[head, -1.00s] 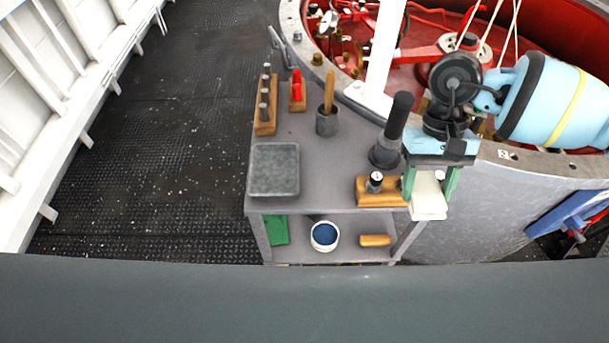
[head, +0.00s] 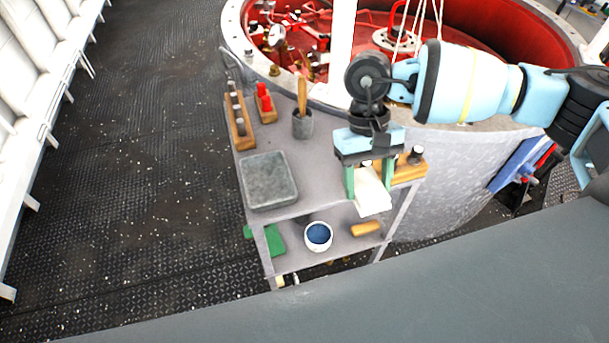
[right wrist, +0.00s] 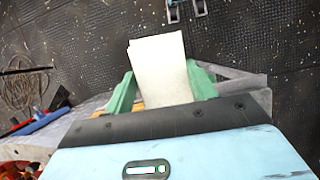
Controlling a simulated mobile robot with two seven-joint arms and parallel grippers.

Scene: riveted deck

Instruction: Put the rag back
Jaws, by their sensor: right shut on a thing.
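The rag is a white, flat, folded piece (head: 372,194). My right gripper (head: 369,184) is shut on it, with the green fingers on either side. The rag hangs in front of the right front part of the grey cart top (head: 320,188). In the right wrist view the rag (right wrist: 160,70) sticks out between the green fingers (right wrist: 162,90). My left gripper is in neither view.
The cart top carries a grey tray (head: 268,181), a pot with a wooden handle (head: 302,124), and wooden blocks (head: 240,125) with pegs. The lower shelf holds a white tub of blue stuff (head: 318,237), a green cloth (head: 275,241) and a wooden piece (head: 365,229). A red-lined round tank stands behind.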

